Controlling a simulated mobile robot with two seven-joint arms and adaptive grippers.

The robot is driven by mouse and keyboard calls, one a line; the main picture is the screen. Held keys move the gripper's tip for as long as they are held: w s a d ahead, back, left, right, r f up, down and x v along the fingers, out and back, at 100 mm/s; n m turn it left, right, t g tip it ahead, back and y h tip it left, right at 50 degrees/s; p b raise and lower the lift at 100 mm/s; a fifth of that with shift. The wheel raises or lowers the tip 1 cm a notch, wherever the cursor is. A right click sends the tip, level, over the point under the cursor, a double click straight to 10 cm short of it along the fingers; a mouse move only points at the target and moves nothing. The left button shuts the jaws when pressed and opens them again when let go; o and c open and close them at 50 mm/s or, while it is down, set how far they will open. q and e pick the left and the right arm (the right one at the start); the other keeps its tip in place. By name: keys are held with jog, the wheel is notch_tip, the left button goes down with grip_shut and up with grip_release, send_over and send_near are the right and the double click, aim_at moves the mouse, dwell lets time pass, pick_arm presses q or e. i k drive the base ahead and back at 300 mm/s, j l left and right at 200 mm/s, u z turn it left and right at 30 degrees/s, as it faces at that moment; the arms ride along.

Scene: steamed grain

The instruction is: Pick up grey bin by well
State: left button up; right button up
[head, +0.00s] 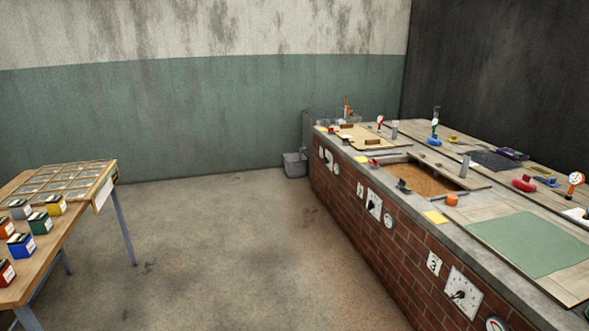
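A small grey bin (295,164) stands on the floor at the back, beside the far end of the brick counter. It is upright and close to the green lower part of the back wall. A sunken opening (428,183) in the counter top, filled with brown grain-like material, may be the well; I cannot tell for sure. A grey block-like thing (325,115) stands behind the bin at the counter's far end. Neither of my grippers shows in the head view.
The long brick counter (385,235) runs along the right, its top crowded with gauges, boards and a green mat (530,243). A wooden table (62,243) at the left holds several small coloured boxes and a compartment tray (105,190). The concrete floor (215,245) between them is clear.

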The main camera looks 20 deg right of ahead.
aim_at(296, 164)
jog(key=z, duration=0.45)
jog(key=i+l+z, duration=0.4)
jog(key=i, duration=0.2)
jog(key=i+l+z, duration=0.1)
jog(key=i+z, duration=0.3)
jog(key=i, duration=0.2)
jog(key=i+j+z, duration=0.1)
jog(key=i+z, duration=0.25)
jog(key=i, duration=0.3)
jog(key=i+j, duration=0.1)
jog(key=i, duration=0.65)
jog(key=i+j, duration=0.15)
jog(key=i, duration=0.55)
jog(key=u, duration=1.2)
jog(key=i+j+u, duration=0.1)
jog(key=i+u, duration=0.15)
jog(key=i, duration=0.2)
jog(key=i+u, duration=0.25)
jog(key=i, duration=0.2)
jog(key=i+j, duration=0.1)
jog(key=i, duration=1.55)
jog(key=i+j+z, duration=0.1)
jog(key=i+z, duration=0.3)
jog(key=i+j+z, duration=0.2)
jog(key=i+z, duration=0.2)
jog(key=i+j+z, duration=0.3)
jog(key=z, duration=0.15)
jog(key=i+j+z, duration=0.25)
jog(key=j+z, duration=0.15)
